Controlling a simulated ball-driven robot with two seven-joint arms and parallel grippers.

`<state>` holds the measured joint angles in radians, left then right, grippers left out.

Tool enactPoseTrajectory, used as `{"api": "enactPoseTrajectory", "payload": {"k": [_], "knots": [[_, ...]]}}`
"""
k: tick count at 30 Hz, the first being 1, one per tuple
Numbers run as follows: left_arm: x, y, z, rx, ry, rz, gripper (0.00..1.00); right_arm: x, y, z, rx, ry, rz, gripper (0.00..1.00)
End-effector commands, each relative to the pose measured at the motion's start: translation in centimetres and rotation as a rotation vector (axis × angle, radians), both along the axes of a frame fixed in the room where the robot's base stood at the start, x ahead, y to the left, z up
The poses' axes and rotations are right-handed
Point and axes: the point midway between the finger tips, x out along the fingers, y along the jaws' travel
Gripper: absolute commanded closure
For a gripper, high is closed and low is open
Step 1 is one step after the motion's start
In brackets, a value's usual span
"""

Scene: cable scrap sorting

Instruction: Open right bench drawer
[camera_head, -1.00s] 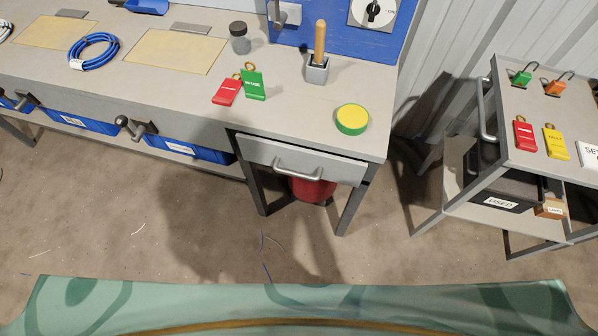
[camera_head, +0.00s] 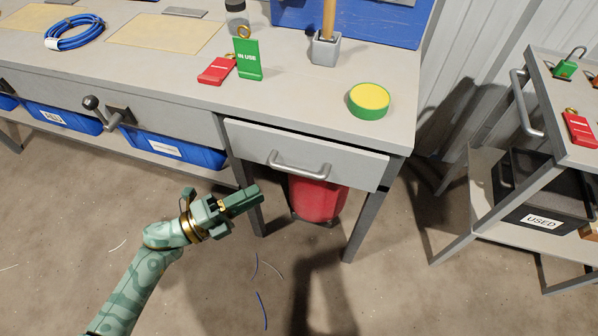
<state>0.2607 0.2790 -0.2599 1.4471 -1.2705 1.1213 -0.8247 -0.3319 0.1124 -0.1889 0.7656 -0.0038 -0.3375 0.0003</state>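The right bench drawer (camera_head: 340,163) is a grey front under the bench top at its right end. It looks shut, flush with the bench frame. Its metal bar handle (camera_head: 298,172) is on the front. My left gripper (camera_head: 248,196) is in front of the bench, left of the handle and apart from it. Its fingers point right, toward the bench leg area. The fingers look close together, but I cannot tell whether they are open or shut. It seems to hold nothing. My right gripper is not in view.
A red bin (camera_head: 316,199) stands under the drawer. The bench top (camera_head: 300,98) bears red (camera_head: 217,70) and green (camera_head: 248,60) tags and a green-yellow disc (camera_head: 369,100). A grey cart (camera_head: 535,235) stands at the right. Floor in front of the drawer is clear except wire scraps.

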Motion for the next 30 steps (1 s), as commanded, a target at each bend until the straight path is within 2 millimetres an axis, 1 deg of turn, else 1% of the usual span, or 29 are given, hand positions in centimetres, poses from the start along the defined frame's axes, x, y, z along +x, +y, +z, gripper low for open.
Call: {"api": "enactPoseTrajectory", "payload": {"k": [1,6,9,12,15,18,27,29,30], "knots": [[0.6,-1.3,0.1,-0.005,-0.001,-0.001,0.64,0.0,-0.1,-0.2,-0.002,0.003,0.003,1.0],[2.6,-5.2,0.6,-0.005,0.002,0.0,0.64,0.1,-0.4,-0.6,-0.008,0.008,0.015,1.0],[3.5,-7.1,0.9,-0.004,0.003,0.0,0.64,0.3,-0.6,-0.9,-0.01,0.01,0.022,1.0],[4.3,-8.7,1.1,-0.003,0.004,0.001,0.64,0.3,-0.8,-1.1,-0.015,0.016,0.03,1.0],[4.8,-9.7,1.3,-0.002,0.005,0.001,0.64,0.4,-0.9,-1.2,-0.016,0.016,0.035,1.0],[5.1,-10.3,1.5,-0.003,0.005,0.002,0.64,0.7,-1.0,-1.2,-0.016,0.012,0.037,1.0],[5.2,-10.5,1.5,-0.001,0.004,0.002,0.64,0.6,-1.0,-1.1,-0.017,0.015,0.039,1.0],[5.2,-10.5,1.5,-0.002,0.005,0.001,0.81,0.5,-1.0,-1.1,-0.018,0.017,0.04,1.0],[5.2,-10.5,1.5,-0.002,0.005,0.001,0.92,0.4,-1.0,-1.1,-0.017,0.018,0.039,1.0]]}}
